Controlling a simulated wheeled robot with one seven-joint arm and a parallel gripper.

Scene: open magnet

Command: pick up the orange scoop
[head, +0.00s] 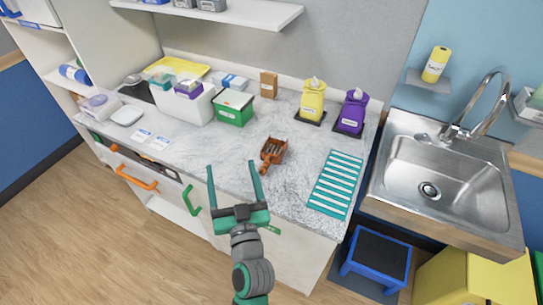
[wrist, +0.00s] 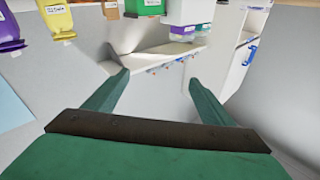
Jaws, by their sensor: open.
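The scoop (head: 273,151) looks brown-orange in the head view. It lies on the speckled grey counter near the front edge, its handle toward the front. My gripper (head: 233,166) is open and empty. In the head view its fingertips appear just left of the scoop and apart from it; their exact height over the counter is hard to tell. In the wrist view my gripper (wrist: 158,74) shows two green fingers spread wide with nothing between them. I cannot make out the scoop in that view.
A green box (head: 234,109) and a white bin (head: 183,102) stand behind left. Yellow (head: 312,102) and purple (head: 351,112) dispensers stand behind right. A teal striped mat (head: 335,184) lies right of the scoop, before the sink (head: 440,175). Counter around the scoop is clear.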

